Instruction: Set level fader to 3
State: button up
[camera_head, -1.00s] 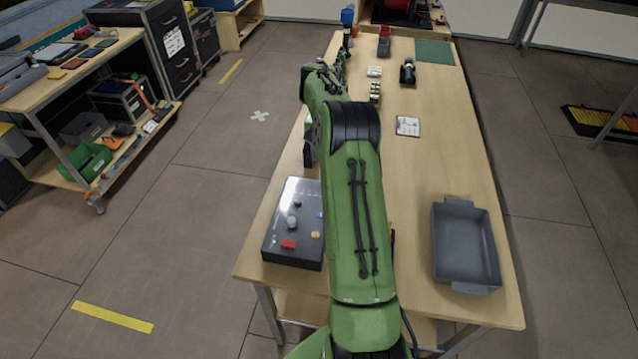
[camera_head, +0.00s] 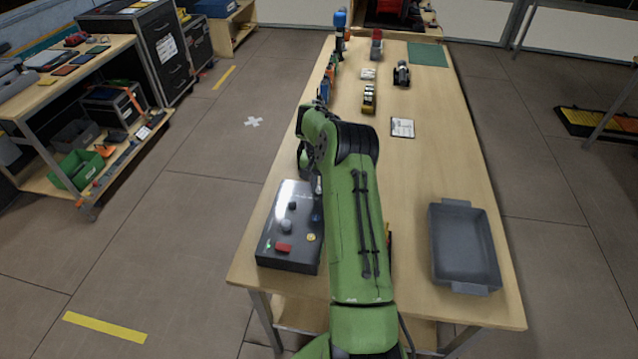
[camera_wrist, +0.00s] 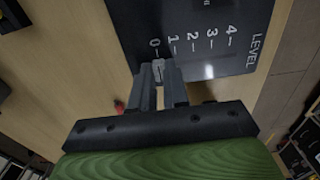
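The dark control box (camera_head: 275,238) stands on the near left part of the table, partly hidden by my arm. In the wrist view its panel (camera_wrist: 205,20) shows the word LEVEL and a scale from 0 to 4. The small pale fader knob (camera_wrist: 158,70) is at the 0 end of the scale. My gripper (camera_wrist: 160,74) is over the panel's edge, its two fingers close together with the knob between their tips. They appear shut on it, though contact is hard to see. In the head view my arm hides the fader and most of the gripper.
The box top also carries a red button (camera_head: 284,248), a yellow button (camera_head: 311,237) and grey knobs. A grey tray (camera_head: 464,247) stands at the table's near right. A white card (camera_head: 402,127) and several small items lie farther back.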

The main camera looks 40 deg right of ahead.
aim_at(299, 188)
grip_shut()
jog(key=w+a+p, duration=0.1)
jog(key=w+a, duration=0.2)
jog(key=w, duration=0.2)
jog(key=shift+a+p, duration=0.35)
jog(key=shift+p, duration=0.05)
jog(key=shift+s, duration=0.1)
jog(key=o, duration=0.6)
grip_release()
jog(key=shift+c, duration=0.2)
notch_tip(299, 188, up, 16)
jog(key=p, duration=0.3)
